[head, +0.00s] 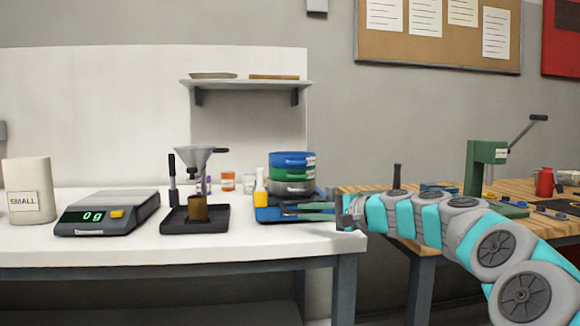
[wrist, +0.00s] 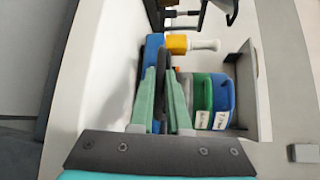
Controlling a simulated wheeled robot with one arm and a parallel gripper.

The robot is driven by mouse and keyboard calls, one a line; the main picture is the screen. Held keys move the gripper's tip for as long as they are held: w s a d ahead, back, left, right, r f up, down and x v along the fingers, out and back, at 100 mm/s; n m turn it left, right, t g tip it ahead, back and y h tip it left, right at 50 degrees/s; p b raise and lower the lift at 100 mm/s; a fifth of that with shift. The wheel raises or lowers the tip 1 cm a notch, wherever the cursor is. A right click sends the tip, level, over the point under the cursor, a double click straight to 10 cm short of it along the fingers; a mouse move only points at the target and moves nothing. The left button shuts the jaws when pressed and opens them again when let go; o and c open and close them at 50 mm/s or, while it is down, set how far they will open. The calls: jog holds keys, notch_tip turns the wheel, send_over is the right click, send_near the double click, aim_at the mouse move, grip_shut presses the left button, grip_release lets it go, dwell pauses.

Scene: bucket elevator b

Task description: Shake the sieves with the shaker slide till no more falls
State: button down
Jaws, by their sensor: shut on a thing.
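The sieves stand stacked upright on the shaker: a blue sieve (head: 288,160) on top, a green sieve (head: 287,174) in the middle, a grey one (head: 290,187) below. In the wrist view the green sieve (wrist: 201,98) and blue sieve (wrist: 222,95) show right of my fingers. The shaker's blue base (head: 268,213) lies under the stack; its blue edge also shows in the wrist view (wrist: 152,48). My gripper (head: 288,211) reaches in from the right, low in front of the stack. Its green fingers (wrist: 160,74) are shut on a dark bar, apparently the shaker slide's handle. The sieves' insides are hidden.
A yellow-and-white handled tool (head: 260,186) stands just left of the sieves. Further left are a funnel stand (head: 195,226), a scale (head: 108,212) reading 0 g and a container labelled SMALL (head: 27,190). A shelf (head: 246,84) hangs above. The white table's front strip is clear.

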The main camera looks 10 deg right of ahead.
jog(key=shift+f, duration=0.1)
dwell(0.3)
jog(key=shift+w+p, duration=0.55)
jog(key=shift+w, duration=0.45)
jog(key=shift+w+p, duration=0.4)
jog(key=shift+w, duration=0.7)
jog(key=shift+s, duration=0.15)
jog(key=shift+s+b, duration=0.65)
jog(key=shift+s, duration=1.5)
